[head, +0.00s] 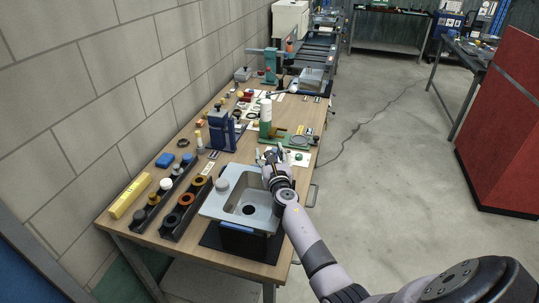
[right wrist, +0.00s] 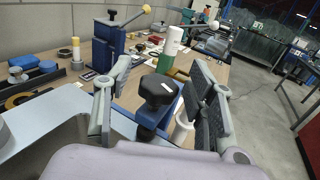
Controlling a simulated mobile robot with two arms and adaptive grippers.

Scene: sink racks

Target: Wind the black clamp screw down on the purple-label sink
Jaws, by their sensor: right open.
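The steel sink (head: 212,205) sits on a black stand at the near end of the wooden bench. A blue-purple strip (head: 237,228) shows on its near side; I cannot read it. My right gripper (head: 271,156) is over the sink's far right corner. In the right wrist view my right gripper (right wrist: 160,70) is open, with one finger on each side of the black clamp screw knob (right wrist: 157,90). The knob stands upright on a blue clamp body (right wrist: 153,121), and gaps show between it and both fingers. The arm and gripper hide the knob in the head view. My left gripper is out of view.
Black racks with coloured rings (head: 172,220) lie left of the sink, beside a yellow box (head: 130,195). Behind stand a blue press (head: 222,132) and a green fixture with a white-topped cylinder (head: 265,112).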

